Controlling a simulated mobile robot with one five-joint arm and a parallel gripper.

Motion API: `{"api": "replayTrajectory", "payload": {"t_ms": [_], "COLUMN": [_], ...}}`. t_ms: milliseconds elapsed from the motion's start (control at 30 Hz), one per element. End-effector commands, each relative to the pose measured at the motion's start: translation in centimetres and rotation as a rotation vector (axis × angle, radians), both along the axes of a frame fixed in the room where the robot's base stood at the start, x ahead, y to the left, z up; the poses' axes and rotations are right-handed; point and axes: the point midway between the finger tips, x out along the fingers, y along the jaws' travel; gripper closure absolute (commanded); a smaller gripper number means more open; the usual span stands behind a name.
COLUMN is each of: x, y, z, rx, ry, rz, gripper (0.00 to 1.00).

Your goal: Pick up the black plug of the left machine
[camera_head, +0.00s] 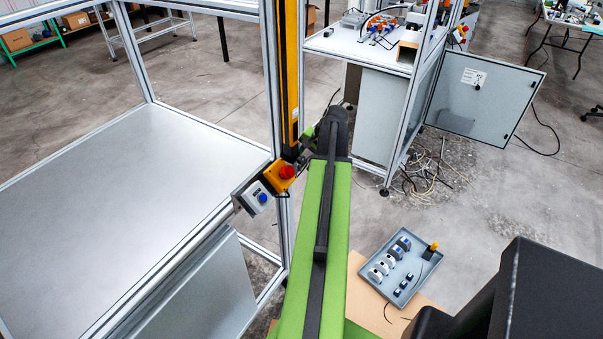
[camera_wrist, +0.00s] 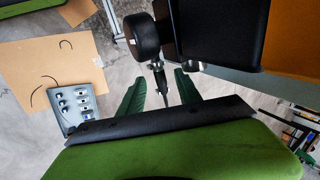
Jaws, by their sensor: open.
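The left machine is an aluminium frame with a grey table (camera_head: 130,185) and an upright yellow light-curtain post (camera_head: 289,75). My gripper (camera_head: 308,138) is at the end of my green arm, close beside the post and partly hidden by the arm. In the wrist view my gripper (camera_wrist: 160,84) shows two green fingers, spread apart. A small dark and metallic fitting (camera_wrist: 158,72) shows between or beyond the fingertips, below a black round part (camera_wrist: 147,36). I cannot tell whether this is the black plug. No grasp on it shows.
An emergency stop (camera_head: 280,175) and a blue-button box (camera_head: 257,197) are mounted near the post. A grey parts tray (camera_head: 373,262) lies on cardboard at lower right. A second machine (camera_head: 384,95) with an open door (camera_head: 484,97) and loose cables stands behind.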

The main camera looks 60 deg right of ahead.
Motion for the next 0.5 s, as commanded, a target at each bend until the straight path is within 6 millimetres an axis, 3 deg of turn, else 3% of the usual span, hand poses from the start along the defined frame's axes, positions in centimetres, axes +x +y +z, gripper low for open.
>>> {"api": "replayTrajectory", "payload": {"t_ms": [200, 500], "x": [0.15, 0.1], "y": [-0.01, -0.03], "z": [-0.25, -0.24], "rx": [-0.001, 0.0], "ry": [0.0, 0.0], "rz": [0.0, -0.001], "gripper": [0.59, 0.97]}}
